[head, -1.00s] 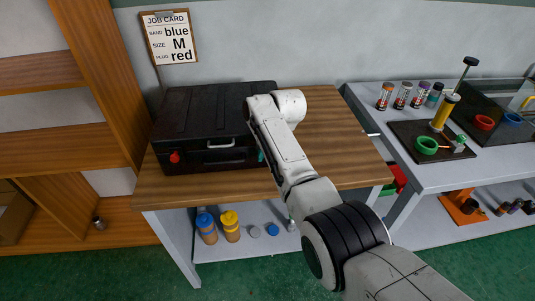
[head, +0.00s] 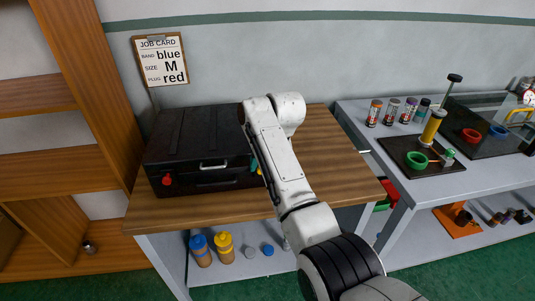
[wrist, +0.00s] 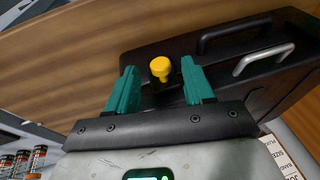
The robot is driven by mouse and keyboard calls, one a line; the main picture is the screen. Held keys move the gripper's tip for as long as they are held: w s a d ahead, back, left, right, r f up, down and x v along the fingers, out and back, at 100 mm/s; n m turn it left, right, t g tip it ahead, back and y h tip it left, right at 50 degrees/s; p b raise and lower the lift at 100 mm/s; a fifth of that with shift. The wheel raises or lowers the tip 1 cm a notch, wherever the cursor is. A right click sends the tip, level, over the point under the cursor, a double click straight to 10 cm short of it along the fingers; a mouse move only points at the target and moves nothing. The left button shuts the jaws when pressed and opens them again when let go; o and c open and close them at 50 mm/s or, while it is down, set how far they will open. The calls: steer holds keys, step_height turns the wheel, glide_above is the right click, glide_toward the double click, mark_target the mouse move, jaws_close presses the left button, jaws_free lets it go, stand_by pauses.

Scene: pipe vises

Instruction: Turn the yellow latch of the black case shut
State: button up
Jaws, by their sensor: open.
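The black case (head: 195,135) lies closed on the wooden bench, with a silver handle (head: 212,164) on its front. Its red latch (head: 167,180) is at the front left. The yellow latch (wrist: 160,67) is a round knob on the case's front face. In the head view my arm hides most of it. My gripper (wrist: 158,77) has teal fingers, open, one on either side of the yellow latch with gaps showing. The latch is not gripped. In the head view, only a bit of teal finger shows beside my arm at the case's front right.
The wooden bench top (head: 335,165) is clear right of the case. A grey table (head: 395,190) at right holds cans, a black board with a green ring (head: 417,160) and a clear-walled bin. Bottles (head: 200,250) stand on the shelf below. A job card (head: 160,60) hangs on the wall.

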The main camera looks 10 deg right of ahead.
steer(key=v, duration=0.4)
steer(key=shift+r, duration=0.4)
steer(key=s+d+f+h, duration=0.1)
steer(key=s+d+f, duration=0.5)
steer(key=s+f, duration=0.4)
steer(key=s+d+f, duration=0.6)
steer(key=s+f, duration=0.3)
steer(key=s, duration=0.2)
steer(key=s+d+f+g, duration=0.1)
steer(key=s+d, duration=0.1)
steer(key=s, duration=1.1)
steer(key=s+d+h, duration=0.1)
steer(key=s+d, duration=0.2)
steer(key=s, duration=1.1)
steer(key=shift+s+d+f+g, duration=0.15)
steer(key=shift+s+f+g, duration=0.05)
steer(key=shift+f+g, duration=0.2)
